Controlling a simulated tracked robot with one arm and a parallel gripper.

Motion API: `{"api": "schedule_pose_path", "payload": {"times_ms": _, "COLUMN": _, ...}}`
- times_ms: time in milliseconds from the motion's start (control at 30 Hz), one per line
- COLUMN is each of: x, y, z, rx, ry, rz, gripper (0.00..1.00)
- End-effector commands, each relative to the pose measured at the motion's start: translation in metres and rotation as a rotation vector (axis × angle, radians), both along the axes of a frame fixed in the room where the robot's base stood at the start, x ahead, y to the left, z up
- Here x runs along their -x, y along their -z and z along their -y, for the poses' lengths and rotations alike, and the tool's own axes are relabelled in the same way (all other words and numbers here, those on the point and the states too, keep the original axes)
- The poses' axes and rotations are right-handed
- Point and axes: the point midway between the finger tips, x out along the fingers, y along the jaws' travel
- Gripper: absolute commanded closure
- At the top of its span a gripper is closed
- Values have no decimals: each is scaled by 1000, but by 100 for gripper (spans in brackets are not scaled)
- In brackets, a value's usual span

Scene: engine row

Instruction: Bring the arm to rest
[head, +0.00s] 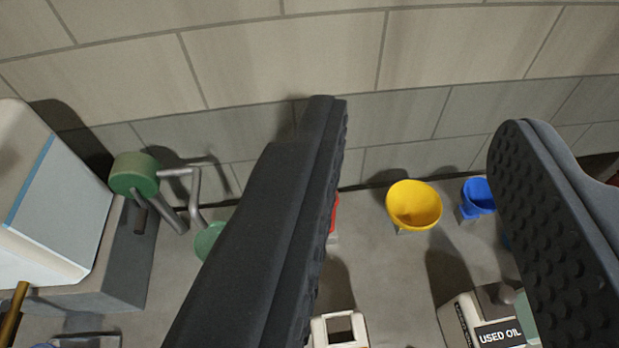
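My gripper (420,125) shows in the head view as two black fingers with studded inner pads. The fingers are wide apart, and nothing is held between them. They hang in front of the scene, with the floor and wall seen through the gap. The left finger covers part of a red thing (334,213) and part of a green round thing. The rest of the arm is not in view.
A block wall (285,60) runs across the back. A yellow funnel (414,205), a blue funnel (477,195), a "USED OIL" container (492,322) and a white open-topped thing (340,330) are below. A green-ended pipe piece (135,174) and a pale cabinet (50,210) stand left.

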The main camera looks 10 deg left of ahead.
Motion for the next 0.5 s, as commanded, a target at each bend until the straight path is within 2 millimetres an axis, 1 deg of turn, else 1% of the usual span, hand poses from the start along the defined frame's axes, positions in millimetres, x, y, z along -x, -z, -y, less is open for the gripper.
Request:
{"api": "schedule_pose_path", "payload": {"times_ms": 267, "x": -1, "y": 2, "z": 0, "rx": -2, "ry": 0, "rz": -1, "gripper": 63}}
{"api": "schedule_pose_path", "payload": {"times_ms": 367, "x": -1, "y": 9, "z": 0, "rx": -3, "ry": 0, "rz": -1, "gripper": 63}}
{"api": "schedule_pose_path", "payload": {"times_ms": 500, "x": -1, "y": 32, "z": 0, "rx": -3, "ry": 0, "rz": -1, "gripper": 63}}
